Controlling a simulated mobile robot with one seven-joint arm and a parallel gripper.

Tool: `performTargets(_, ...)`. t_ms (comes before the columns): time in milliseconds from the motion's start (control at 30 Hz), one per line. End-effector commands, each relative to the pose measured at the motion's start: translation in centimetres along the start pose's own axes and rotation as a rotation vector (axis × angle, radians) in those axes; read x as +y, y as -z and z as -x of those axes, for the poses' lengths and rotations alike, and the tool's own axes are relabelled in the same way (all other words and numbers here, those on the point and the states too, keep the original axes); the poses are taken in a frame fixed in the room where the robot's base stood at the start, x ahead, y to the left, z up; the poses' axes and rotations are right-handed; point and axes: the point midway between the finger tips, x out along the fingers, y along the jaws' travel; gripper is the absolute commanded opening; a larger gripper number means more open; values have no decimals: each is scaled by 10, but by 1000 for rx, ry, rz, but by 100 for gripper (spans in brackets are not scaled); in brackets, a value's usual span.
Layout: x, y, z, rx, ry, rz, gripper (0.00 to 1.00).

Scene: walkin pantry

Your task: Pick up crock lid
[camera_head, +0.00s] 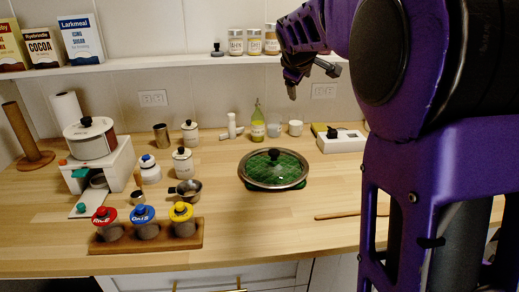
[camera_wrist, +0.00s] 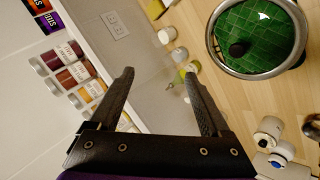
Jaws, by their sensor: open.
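My gripper (camera_head: 311,80) is open and empty, raised in front of the back wall near the shelf; its spread fingers also show in the wrist view (camera_wrist: 159,76). Several lidded vessels stand on the counter, and I cannot tell which lid is the crock lid. Small pots carry a red lid (camera_head: 104,213), a blue lid (camera_head: 142,212) and a yellow lid (camera_head: 181,210). White canisters (camera_head: 182,162) with dark knobs stand behind them. A round glass lid (camera_head: 256,172) with a black knob covers a green-looking dish; it also shows in the wrist view (camera_wrist: 262,22). My gripper touches none of these.
A small dark knobbed piece (camera_head: 217,51) sits on the wall shelf (camera_head: 165,65), beside spice jars (camera_head: 254,42). A white pot (camera_head: 91,143) stands on a white stand at left. A bottle (camera_head: 258,128) and cups stand at the back. The counter's front middle (camera_head: 265,235) is clear.

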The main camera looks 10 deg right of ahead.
Motion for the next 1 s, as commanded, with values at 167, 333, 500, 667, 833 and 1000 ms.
performTargets(167, -46, -21, -10, -123, 287, -431, 81)
performTargets(333, -73, -20, -4, -186, 461, -641, 81)
performTargets(500, -85, -18, -6, -205, 514, -696, 81)
performTargets(667, -102, -19, -32, -206, 515, -695, 81)
performTargets(833, -121, -20, -65, -205, 514, -695, 81)
performTargets(1000, -136, -20, -92, -205, 512, -693, 81)
